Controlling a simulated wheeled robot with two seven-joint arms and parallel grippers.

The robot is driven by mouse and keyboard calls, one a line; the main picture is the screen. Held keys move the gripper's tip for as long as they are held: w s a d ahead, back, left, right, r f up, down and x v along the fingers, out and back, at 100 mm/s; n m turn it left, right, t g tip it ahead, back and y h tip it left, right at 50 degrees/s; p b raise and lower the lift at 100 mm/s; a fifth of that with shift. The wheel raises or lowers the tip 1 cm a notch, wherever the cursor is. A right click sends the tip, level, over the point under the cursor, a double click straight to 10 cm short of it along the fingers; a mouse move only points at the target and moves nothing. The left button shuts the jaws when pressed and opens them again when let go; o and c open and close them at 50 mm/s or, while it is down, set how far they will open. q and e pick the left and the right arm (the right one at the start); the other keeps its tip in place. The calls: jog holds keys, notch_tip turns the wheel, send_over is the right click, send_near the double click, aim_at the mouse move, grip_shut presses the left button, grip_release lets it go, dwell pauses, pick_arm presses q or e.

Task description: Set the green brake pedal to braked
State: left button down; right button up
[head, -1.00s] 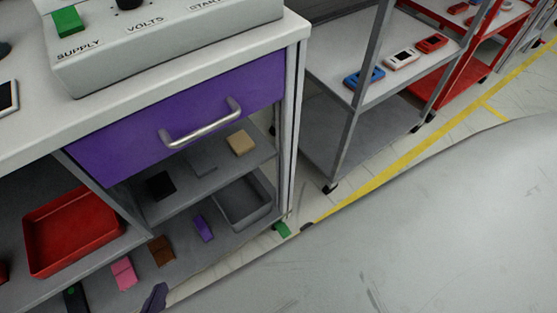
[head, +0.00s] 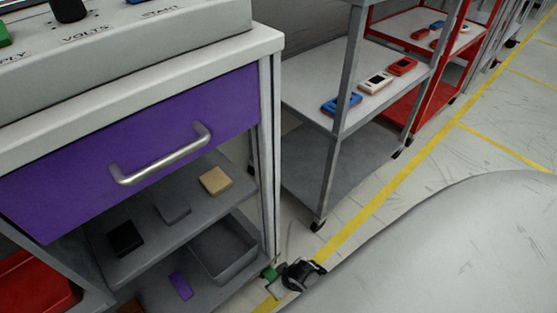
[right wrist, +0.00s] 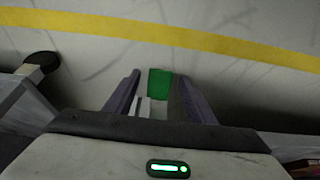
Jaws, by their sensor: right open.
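The green brake pedal (head: 268,272) is low by the foot of the bench's right corner post, near the floor. In the head view my right gripper (head: 299,276) is dark, just right of the pedal, partly hidden by the large grey surface in front. In the right wrist view the green pedal (right wrist: 160,83) shows between the two purple-grey fingers of my right gripper (right wrist: 161,78), which are open. A pale strip is below the pedal there. I cannot tell whether a finger touches the pedal. My left gripper is not in view.
The bench has a purple drawer (head: 130,150) with a metal handle (head: 160,160). Shelves below hold small blocks, a grey bin (head: 225,248) and a red tray (head: 35,292). A grey wheeled rack (head: 330,170) stands right. A yellow line (head: 390,205) crosses the open floor.

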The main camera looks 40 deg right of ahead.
jog(key=c, duration=1)
jog(key=shift+s+f+t, duration=0.1)
jog(key=shift+f+t, duration=0.25)
jog(key=shift+t, duration=0.15)
jog(key=shift+c, duration=0.2)
jog(key=o, duration=1)
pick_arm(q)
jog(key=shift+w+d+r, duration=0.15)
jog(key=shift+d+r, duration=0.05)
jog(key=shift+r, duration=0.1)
pick_arm(e)
jog(key=shift+o, duration=0.2)
